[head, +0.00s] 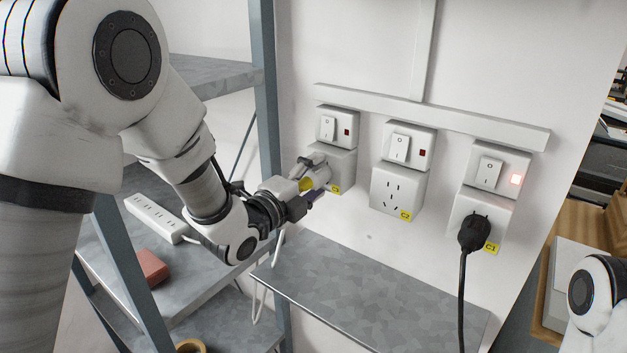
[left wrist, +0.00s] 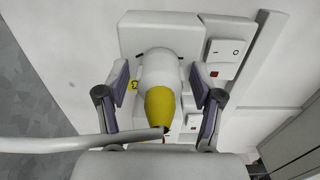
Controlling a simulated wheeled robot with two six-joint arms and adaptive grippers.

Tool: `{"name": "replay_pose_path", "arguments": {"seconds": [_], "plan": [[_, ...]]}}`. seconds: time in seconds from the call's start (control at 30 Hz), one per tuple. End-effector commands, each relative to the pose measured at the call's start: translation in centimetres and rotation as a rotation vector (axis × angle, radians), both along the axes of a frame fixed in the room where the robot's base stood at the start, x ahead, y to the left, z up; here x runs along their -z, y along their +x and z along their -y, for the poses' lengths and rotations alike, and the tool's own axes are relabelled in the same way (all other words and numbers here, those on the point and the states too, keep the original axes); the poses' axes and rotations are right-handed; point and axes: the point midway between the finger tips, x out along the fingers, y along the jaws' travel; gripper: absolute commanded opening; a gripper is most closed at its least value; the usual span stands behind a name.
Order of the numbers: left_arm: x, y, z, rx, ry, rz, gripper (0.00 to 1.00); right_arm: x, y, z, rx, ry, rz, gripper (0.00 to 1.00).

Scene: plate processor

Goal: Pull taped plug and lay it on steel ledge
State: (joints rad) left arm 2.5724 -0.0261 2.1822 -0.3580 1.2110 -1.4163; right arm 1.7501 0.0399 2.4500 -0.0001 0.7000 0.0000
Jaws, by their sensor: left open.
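The taped plug (head: 305,185) is white with a yellow tape band and sits in the leftmost wall socket, partly hidden by my gripper in the head view. In the left wrist view the plug (left wrist: 161,101) stands out from the socket plate, with its white cable running off to the left. My left gripper (head: 311,187) is open around it, one finger on each side, with visible gaps between fingers and plug. The steel ledge (head: 365,295) is below the sockets and its visible top is bare. My right gripper is out of view.
A middle socket (head: 397,190) is empty. A black plug (head: 474,234) sits in the right socket, its switch light lit and its cord hanging past the ledge's right end. A shelf rack post (head: 268,120) stands left of the sockets. A power strip (head: 155,218) and reddish box (head: 150,267) lie on the shelf.

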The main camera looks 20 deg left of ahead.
Motion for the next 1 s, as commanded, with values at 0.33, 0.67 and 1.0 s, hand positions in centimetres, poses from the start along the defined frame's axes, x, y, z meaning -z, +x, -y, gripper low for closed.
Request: {"name": "replay_pose_path", "arguments": {"seconds": [0.33, 0.67, 1.0], "plan": [[0.02, 0.0, 0.0, 0.0, 0.0, 0.0, 0.67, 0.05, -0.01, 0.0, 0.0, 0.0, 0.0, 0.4], [0.03, 0.0, 0.0, 0.0, 0.0, 0.0, 0.67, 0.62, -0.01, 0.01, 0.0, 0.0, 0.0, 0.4], [0.01, 0.0, 0.0, 0.0, 0.0, 0.0, 0.0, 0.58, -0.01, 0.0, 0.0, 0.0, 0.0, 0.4]]}}
